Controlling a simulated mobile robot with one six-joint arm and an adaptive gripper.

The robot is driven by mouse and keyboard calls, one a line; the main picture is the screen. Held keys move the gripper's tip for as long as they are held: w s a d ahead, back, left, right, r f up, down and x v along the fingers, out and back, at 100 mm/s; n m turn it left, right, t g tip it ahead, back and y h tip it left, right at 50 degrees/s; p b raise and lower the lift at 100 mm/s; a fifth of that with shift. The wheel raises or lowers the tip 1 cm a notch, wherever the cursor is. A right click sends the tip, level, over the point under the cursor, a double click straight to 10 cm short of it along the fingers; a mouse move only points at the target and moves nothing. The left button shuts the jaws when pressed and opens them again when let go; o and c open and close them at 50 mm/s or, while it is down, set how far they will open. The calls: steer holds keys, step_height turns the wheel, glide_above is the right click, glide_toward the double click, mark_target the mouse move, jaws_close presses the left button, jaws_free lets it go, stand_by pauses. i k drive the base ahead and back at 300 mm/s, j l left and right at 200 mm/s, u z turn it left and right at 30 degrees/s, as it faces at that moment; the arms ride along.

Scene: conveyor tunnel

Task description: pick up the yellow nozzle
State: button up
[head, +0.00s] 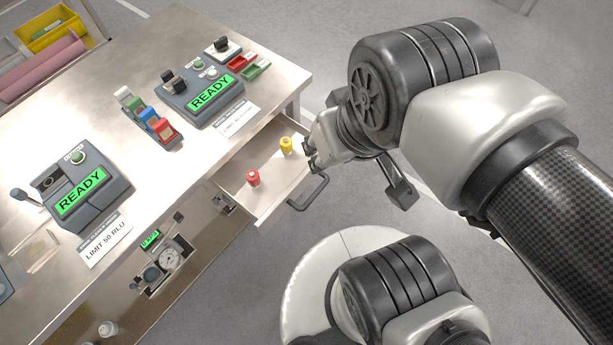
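The yellow nozzle (286,147) stands upright in the open drawer (263,205), in its far right part. A red nozzle (253,178) stands in the same drawer, nearer and to the left. My gripper (309,153) is at the drawer's right side, just right of the yellow nozzle. My wrist hides most of the gripper, and the fingers are too small to tell whether they are open or shut. I cannot tell whether they touch the nozzle; it appears to stand on the drawer floor.
The drawer's dark handle (311,193) sticks out below my gripper. The metal table (165,50) above the drawer carries two consoles with green READY screens (211,92) (80,193), coloured blocks (160,127) and small red and green trays (256,68). A gauge (168,258) sits below.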

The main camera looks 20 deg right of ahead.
mark_target(286, 147)
steer(key=i+l+u, duration=0.2)
steer(key=u, duration=0.25)
steer(key=i+l+u, duration=0.15)
steer(key=l+u, duration=0.15)
steer(key=u, duration=0.2)
